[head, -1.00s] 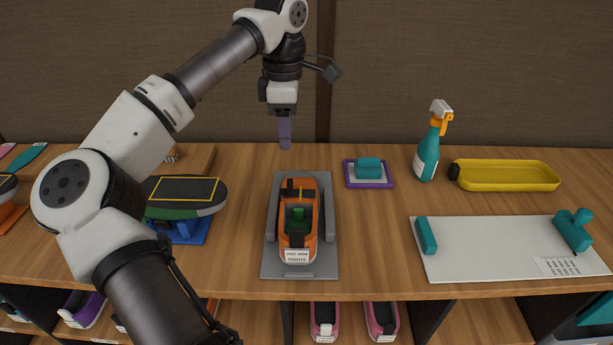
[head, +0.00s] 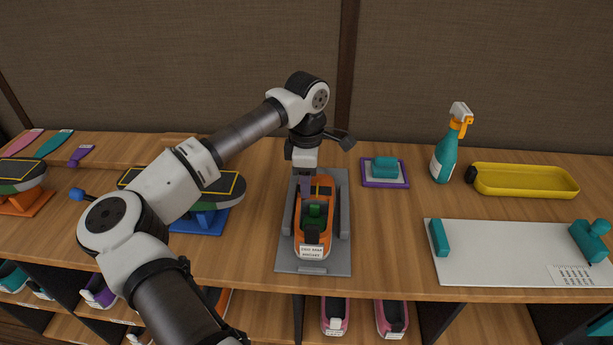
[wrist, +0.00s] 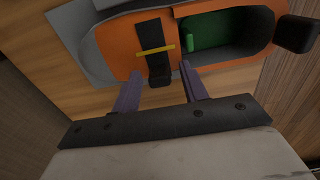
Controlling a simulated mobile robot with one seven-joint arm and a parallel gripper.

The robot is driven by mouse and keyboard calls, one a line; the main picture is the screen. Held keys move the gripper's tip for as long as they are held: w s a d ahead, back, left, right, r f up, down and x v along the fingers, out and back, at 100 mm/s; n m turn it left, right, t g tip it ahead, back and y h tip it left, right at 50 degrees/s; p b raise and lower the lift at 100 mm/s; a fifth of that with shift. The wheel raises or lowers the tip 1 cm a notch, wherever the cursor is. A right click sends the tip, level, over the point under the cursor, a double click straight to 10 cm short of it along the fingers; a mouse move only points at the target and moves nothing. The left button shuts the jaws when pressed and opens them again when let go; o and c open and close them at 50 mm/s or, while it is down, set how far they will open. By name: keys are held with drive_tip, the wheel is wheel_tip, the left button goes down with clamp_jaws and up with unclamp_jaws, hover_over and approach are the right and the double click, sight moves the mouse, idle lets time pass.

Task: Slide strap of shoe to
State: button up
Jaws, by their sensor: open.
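An orange shoe (head: 326,236) with a green inside sits on a grey tray (head: 300,262) on the wooden counter. In the wrist view the shoe (wrist: 112,46) shows a black strap (wrist: 150,36) across it, with a yellow bar (wrist: 155,50) over the strap. The strap ends in a black block (wrist: 160,78) at the shoe's near side. My gripper (head: 305,196) is low beside the shoe. In the wrist view my gripper (wrist: 160,86) is open, its purple fingers on either side of the strap's end block. I cannot tell whether they touch it.
A purple-edged pad with a teal block (head: 385,166), a spray bottle (head: 450,146), a yellow tray (head: 525,181) and a white board (head: 500,260) stand to the right. Shoe stands (head: 200,218) are on the left. Several shoes lie on the shelf below.

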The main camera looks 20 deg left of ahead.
drive_tip(key=shift+c, duration=0.2)
drive_tip(key=c, duration=0.9)
drive_tip(key=shift+o, duration=0.2)
drive_tip(key=shift+w+d+f+b, duration=0.1)
drive_tip(key=shift+w+d+b, duration=0.05)
drive_tip(key=shift+d+b, duration=0.35)
drive_tip(key=shift+w+d+b, duration=0.15)
drive_tip(key=shift+d+b, duration=0.1)
drive_tip(key=shift+d, duration=0.4)
drive_tip(key=o, duration=0.9)
drive_tip(key=shift+r, duration=0.2)
wheel_tip(320, 180, up, 14)
drive_tip(key=b, duration=0.1)
drive_tip(key=shift+f, duration=0.15)
